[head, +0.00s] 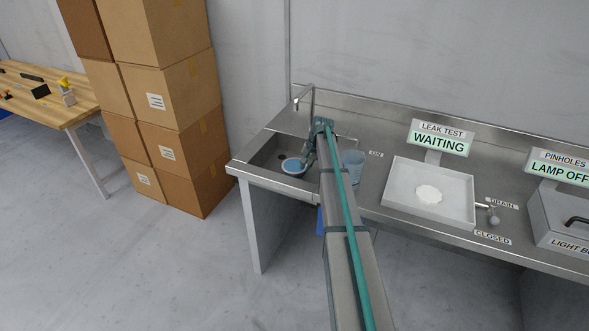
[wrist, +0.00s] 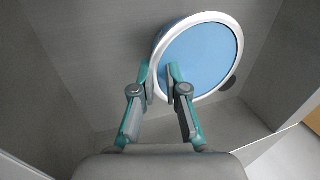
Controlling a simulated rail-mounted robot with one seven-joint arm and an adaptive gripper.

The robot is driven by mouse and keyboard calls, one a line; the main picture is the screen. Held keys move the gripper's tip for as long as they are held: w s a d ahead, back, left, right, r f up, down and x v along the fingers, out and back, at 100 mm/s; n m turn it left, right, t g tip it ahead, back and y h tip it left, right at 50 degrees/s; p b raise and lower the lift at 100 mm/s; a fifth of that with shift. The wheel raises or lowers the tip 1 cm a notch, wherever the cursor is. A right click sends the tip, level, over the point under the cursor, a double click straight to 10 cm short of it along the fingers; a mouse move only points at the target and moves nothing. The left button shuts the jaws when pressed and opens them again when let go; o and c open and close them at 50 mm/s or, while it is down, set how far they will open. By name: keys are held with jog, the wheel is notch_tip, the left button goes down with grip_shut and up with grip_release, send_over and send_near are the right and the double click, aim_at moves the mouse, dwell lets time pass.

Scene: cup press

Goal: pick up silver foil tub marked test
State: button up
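A round tub (head: 292,166) with a pale silvery rim and flat blue inside is in the sink at left. It also shows large in the wrist view (wrist: 205,58). No "test" marking is readable on it. My gripper (wrist: 160,82) is at the tub's near-left rim, one fingertip outside and one over the blue inside. The fingers are close together with the rim between them, and look shut on it. In the head view my gripper (head: 308,157) reaches into the sink, partly hidden by my arm. Whether the tub is clear of the sink floor cannot be told.
The sink (head: 262,160) has walls close around the tub and a tap (head: 306,97) behind. A translucent blue container (head: 353,166) stands right of my arm. A white leak-test tray (head: 403,195) holds a white scalloped piece (head: 429,194). Stacked boxes (head: 175,84) stand left.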

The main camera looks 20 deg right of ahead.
jog(key=shift+x, duration=1.15)
grip_shut()
jog(key=shift+r, duration=0.15)
jog(key=shift+r+b, duration=0.35)
jog(key=shift+r, duration=0.25)
jog(key=s+a+r+b, duration=0.3)
jog(key=s+r+b, duration=0.1)
jog(key=s+r, duration=0.7)
jog(key=s, duration=0.2)
jog(key=shift+s+r, duration=0.3)
jog(key=shift+s, duration=0.05)
jog(key=shift+r, duration=0.1)
